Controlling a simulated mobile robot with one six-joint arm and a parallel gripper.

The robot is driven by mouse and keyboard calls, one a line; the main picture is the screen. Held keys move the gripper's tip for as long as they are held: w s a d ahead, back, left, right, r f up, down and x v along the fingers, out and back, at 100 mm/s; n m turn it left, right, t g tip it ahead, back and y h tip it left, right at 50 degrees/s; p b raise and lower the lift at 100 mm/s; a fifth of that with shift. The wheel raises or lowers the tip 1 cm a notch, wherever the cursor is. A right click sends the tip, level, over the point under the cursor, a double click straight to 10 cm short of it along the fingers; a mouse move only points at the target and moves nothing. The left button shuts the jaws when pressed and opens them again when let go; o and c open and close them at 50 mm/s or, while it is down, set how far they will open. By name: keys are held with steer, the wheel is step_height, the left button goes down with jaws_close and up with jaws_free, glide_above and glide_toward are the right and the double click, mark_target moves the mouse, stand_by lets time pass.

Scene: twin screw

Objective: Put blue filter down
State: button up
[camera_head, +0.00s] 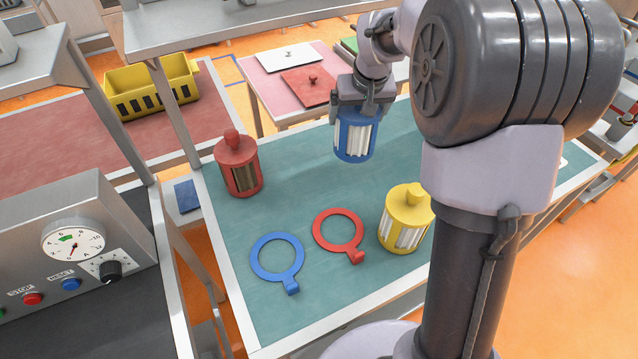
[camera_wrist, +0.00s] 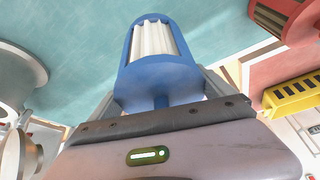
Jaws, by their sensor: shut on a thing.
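The blue filter (camera_head: 355,136) has a blue frame with white pleats inside. My gripper (camera_head: 362,96) is shut on its top and holds it upright over the far part of the green table (camera_head: 300,185). I cannot tell for sure whether its base touches the table. In the wrist view the blue filter (camera_wrist: 158,60) fills the space in front of my gripper (camera_wrist: 160,103), and its knob is between the fingers. A blue ring with a tab (camera_head: 277,258) lies flat and empty at the table's near left.
A red filter (camera_head: 238,168) stands at the table's left edge, a yellow filter (camera_head: 405,218) near my arm. A red ring (camera_head: 338,230) lies between the blue ring and the yellow filter. The table's middle is clear. A yellow crate (camera_head: 152,88) stands on the red table behind.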

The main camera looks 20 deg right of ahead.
mark_target(363, 120)
step_height(363, 120, down, 10)
steer(key=b, duration=0.3)
steer(key=shift+d+b, duration=0.1)
steer(key=shift+b, duration=0.2)
steer(key=shift+f, duration=0.15)
steer(key=o, duration=1.7)
steer(key=shift+s, duration=0.1)
steer(key=shift+r, duration=0.4)
steer(key=p+v, duration=0.3)
steer(key=v, duration=0.8)
steer(key=shift+r+p, duration=0.2)
steer(key=shift+p, duration=0.2)
steer(key=s+a+r+m, duration=0.1)
steer(key=s+a+r, duration=0.15)
steer(key=s, duration=0.25)
steer(key=s+a+r+t+y, duration=0.1)
steer(key=s+a+r, duration=0.1)
steer(key=s+a, duration=0.3)
steer(key=s+a+r+m, duration=0.1)
steer(key=s+a+r, duration=0.2)
steer(key=s, duration=0.3)
steer(key=s+a+f, duration=0.1)
steer(key=s+a, duration=0.1)
steer(key=s, duration=0.3)
steer(key=s+a+f+y, duration=0.1)
steer(key=s+a, duration=0.1)
steer(key=s, duration=0.4)
steer(key=shift+s+f+m+y, duration=0.2)
steer(key=shift+f+m+y, duration=0.1)
steer(key=shift+m, duration=0.1)
